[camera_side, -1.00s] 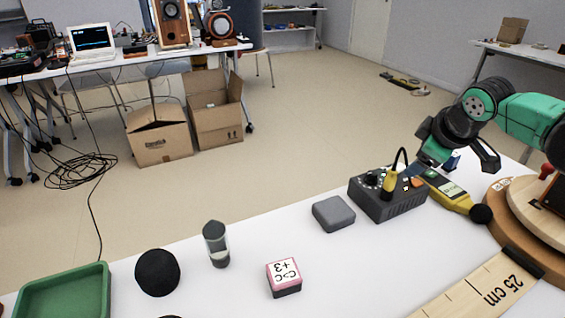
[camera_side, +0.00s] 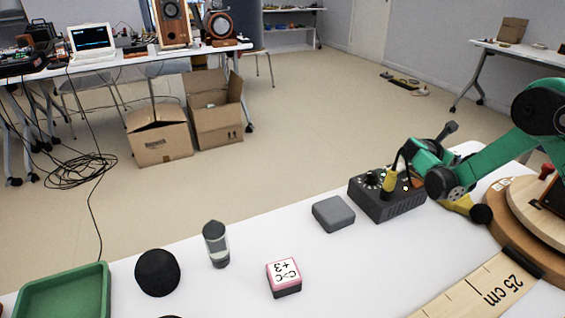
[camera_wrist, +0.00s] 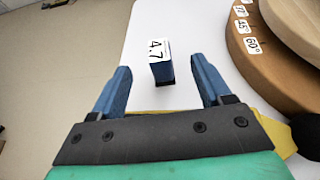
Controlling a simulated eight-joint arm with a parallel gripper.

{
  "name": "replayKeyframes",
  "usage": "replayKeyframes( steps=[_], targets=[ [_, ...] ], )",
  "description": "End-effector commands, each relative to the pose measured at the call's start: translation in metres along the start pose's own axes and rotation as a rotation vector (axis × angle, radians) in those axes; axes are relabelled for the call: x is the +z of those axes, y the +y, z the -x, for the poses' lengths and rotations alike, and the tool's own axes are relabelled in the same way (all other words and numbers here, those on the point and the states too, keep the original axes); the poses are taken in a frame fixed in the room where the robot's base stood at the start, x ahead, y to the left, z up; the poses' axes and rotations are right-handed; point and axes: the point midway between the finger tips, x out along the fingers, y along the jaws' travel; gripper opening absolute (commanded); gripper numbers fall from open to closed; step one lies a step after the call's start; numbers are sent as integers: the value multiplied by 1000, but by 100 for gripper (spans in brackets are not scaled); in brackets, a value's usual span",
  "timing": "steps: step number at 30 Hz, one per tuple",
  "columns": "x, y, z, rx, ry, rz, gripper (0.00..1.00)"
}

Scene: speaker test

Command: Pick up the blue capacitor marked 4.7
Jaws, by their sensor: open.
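The blue capacitor (camera_wrist: 161,72) has a white label reading 4.7 and stands on the white table. In the wrist view it sits centred across the gap between my fingers, level with and slightly beyond the fingertips, with space on both sides. My gripper (camera_wrist: 161,84) is open and empty, its two blue fingers apart. In the side view the capacitor is hidden behind my arm, and my fingers are not clearly visible there.

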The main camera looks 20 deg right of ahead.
Motion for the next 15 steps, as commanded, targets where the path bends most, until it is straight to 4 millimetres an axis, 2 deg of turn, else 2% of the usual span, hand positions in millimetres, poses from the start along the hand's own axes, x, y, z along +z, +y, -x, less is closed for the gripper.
replayKeyframes(
  steps=[9, 15],
  targets=[
    [0, 0, -42, -2, 1, -2, 71],
    [0, 0, -49, 2, 2, -2, 71]
  ],
)
